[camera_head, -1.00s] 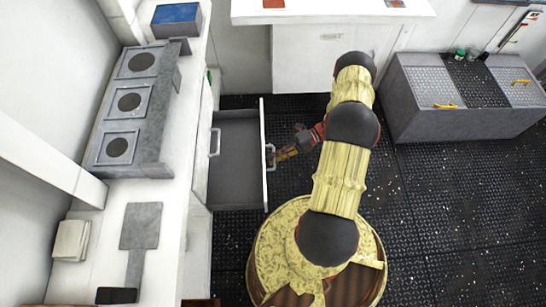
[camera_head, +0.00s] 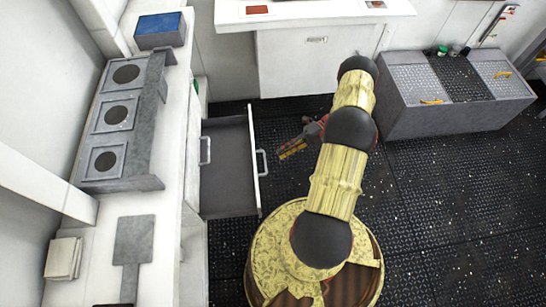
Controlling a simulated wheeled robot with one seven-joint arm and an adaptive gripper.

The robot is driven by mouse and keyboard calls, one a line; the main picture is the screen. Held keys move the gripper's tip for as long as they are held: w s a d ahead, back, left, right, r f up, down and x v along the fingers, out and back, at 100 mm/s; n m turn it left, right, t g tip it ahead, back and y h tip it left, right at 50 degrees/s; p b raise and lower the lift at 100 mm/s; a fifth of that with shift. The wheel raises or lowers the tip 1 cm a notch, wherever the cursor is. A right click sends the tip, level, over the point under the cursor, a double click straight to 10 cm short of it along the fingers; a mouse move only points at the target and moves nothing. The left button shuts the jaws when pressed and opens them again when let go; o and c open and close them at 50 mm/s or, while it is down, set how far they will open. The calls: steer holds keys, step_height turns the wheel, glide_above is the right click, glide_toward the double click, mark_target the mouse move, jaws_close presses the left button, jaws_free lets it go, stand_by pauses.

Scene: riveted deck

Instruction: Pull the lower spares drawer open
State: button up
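The lower spares drawer (camera_head: 228,172) stands pulled out from the white cabinet at the left, and its inside looks empty and grey. Its front panel (camera_head: 254,160) carries a pale bar handle (camera_head: 263,163). Another bar handle (camera_head: 205,150) sits on the cabinet front above the drawer's inner end.
A counter (camera_head: 165,205) with a grey three-hole rack (camera_head: 120,120), a blue-topped box (camera_head: 160,28) and a grey flat paddle (camera_head: 134,240) runs along the left. The dark studded floor (camera_head: 450,200) is clear at lower right.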

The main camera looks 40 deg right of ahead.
steer(key=shift+v, duration=1.45)
